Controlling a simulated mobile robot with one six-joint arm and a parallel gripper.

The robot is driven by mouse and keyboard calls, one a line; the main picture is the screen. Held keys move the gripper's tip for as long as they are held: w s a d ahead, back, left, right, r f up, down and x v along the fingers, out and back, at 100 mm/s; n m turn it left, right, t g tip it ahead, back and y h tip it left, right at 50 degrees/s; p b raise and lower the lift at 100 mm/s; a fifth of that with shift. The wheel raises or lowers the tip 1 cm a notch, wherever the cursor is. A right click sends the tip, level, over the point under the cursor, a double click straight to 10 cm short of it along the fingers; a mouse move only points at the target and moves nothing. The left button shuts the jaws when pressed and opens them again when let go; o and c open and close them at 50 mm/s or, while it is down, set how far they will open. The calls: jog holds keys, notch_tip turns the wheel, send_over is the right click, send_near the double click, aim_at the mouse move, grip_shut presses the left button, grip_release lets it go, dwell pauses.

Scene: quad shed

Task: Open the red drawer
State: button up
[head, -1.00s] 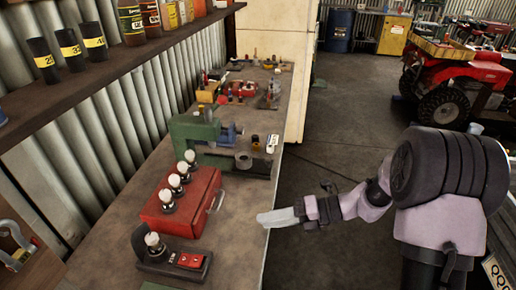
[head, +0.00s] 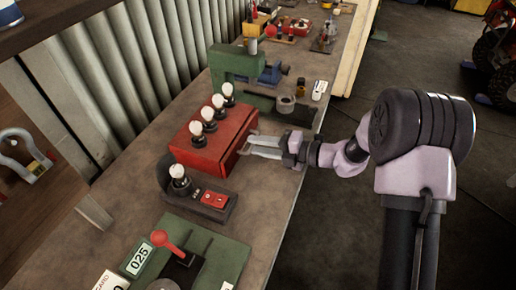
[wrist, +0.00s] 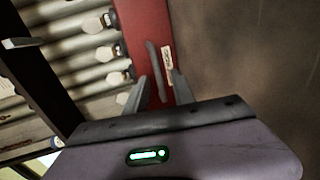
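The red drawer (head: 210,145) is a red box on the bench with several white bulbs on its top. Its front faces right, and a thin metal handle (head: 244,150) is on it. In the wrist view the red front (wrist: 150,25) carries a grey bar handle (wrist: 153,62) and a small label. My gripper (head: 254,147) reaches in from the right at the handle. In the wrist view my gripper (wrist: 160,76) has its two fingers apart, one on each side of the handle's near end. I cannot tell whether they touch it. The drawer looks shut.
A black base with a bulb and red switches (head: 203,196) stands just in front of the box. A green machine (head: 238,65) stands behind it. A green plate with a red-knobbed lever (head: 205,255) lies nearest.

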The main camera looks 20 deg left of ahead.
jog(key=shift+a, duration=0.25)
jog(key=shift+c, duration=0.4)
grip_shut()
jog(key=shift+d, duration=0.15)
dwell(0.8)
